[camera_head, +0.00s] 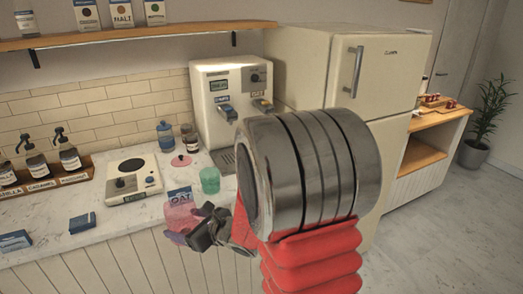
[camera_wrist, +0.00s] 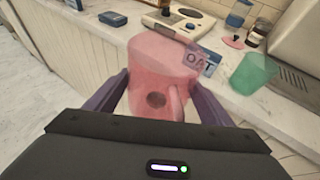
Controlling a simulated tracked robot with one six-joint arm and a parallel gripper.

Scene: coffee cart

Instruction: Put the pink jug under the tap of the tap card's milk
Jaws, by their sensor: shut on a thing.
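The translucent pink jug (camera_head: 181,217) is in my gripper (camera_head: 183,235), near the counter's front edge. In the wrist view the jug (camera_wrist: 152,62) sits between my two purple fingers, which are shut on it. A small card reading OAT (camera_head: 180,194) stands on the counter just behind the jug; it also shows in the wrist view (camera_wrist: 203,60). The cream dispenser (camera_head: 222,84) stands at the back right of the counter. It has a blue tap (camera_head: 226,108) and a second tap (camera_head: 262,104); their small labels are too small to read. My arm hides the dispenser's lower right.
A green cup (camera_head: 210,180) stands right of the OAT card. A pink lid (camera_head: 181,160), a dark jar (camera_head: 190,139) and a blue bottle (camera_head: 165,136) stand behind. A scale (camera_head: 131,180) and a bottle rack (camera_head: 45,190) are left. A fridge (camera_head: 345,65) stands right.

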